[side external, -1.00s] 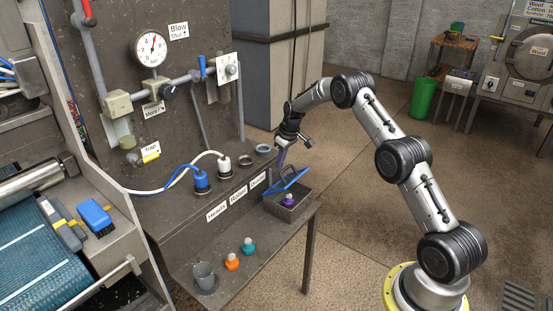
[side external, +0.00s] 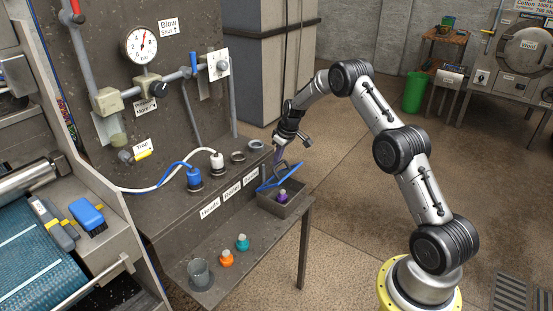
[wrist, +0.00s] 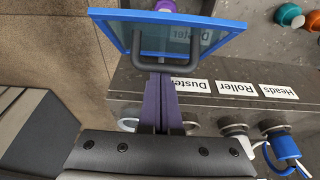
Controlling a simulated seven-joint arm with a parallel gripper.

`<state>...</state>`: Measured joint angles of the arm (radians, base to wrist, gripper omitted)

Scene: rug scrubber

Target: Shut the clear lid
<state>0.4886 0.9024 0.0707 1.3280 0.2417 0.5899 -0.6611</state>
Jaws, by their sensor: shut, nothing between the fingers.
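The clear lid (side external: 280,178) has a blue frame and a dark U-shaped handle. It stands tilted open over a grey box (side external: 290,211) at the bench's right end. It also shows in the wrist view (wrist: 180,38). A purple-topped bottle (side external: 283,196) is in the box. My gripper (side external: 279,160) is shut and empty at the lid's handle, on its upper side. In the wrist view its purple fingers (wrist: 164,78) meet the handle bar (wrist: 165,68); whether they touch it I cannot tell.
A grey cup (side external: 199,274), an orange bottle (side external: 227,259) and a teal bottle (side external: 242,243) stand on the lower shelf. Open floor lies right of the bench.

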